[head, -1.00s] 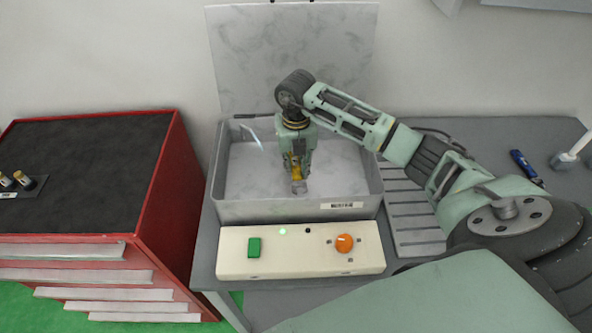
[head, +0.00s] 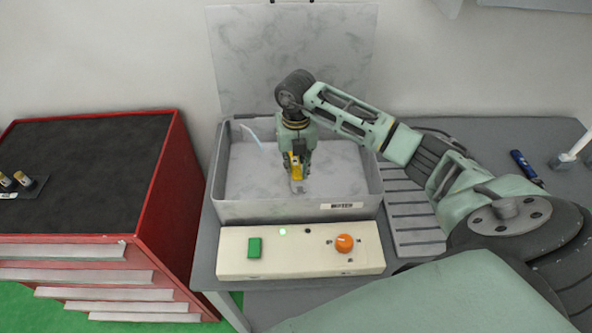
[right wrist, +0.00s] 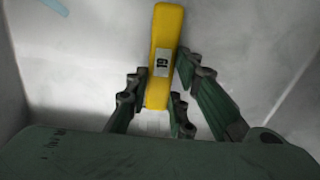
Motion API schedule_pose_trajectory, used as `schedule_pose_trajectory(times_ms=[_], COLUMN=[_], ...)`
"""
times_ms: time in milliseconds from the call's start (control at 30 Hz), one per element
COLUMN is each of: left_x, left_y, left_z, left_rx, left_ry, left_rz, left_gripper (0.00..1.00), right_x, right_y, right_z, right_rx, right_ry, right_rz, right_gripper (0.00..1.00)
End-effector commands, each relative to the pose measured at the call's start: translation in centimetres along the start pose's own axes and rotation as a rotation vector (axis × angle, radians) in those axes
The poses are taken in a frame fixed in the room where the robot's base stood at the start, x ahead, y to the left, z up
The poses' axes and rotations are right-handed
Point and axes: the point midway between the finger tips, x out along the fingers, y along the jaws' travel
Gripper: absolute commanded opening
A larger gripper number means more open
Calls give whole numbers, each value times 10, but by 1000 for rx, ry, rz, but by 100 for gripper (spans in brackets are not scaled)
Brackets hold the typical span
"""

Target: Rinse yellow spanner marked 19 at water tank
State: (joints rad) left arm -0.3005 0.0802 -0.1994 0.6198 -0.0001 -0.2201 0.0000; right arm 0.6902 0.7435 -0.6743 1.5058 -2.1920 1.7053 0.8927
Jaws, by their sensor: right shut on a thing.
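The yellow spanner (head: 295,160) is held in my right gripper (head: 299,170), inside the grey open water tank (head: 250,211). In the right wrist view the spanner (right wrist: 165,28) has a pale label that reads 19, upside down. The right gripper's fingers (right wrist: 160,80) are closed on it from both sides. In the head view the spanner hangs down, its grey end low in the tank. I cannot tell whether it touches the tank floor or how deep any water is. My left gripper is not in view.
The tank's lid (head: 295,60) stands open behind. A cream control box (head: 300,262) with a green button, orange knob and lit green lamp sits in front. A ribbed tray (head: 413,215) is to the right. A red drawer cabinet (head: 160,190) stands left. A blue tool (head: 525,168) lies far right.

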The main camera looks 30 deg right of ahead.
Motion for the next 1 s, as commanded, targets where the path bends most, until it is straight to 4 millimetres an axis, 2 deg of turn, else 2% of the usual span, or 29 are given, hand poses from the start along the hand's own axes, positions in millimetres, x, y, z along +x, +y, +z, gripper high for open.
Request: schedule_pose_trajectory(times_ms=[1000], left_x=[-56], left_y=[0], left_z=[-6], left_rx=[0], left_ry=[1], left_rz=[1], left_gripper=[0], right_x=[-84], right_y=[0], right_z=[0], right_rx=[0], right_ry=[-2], right_rz=[-1], right_gripper=[0])
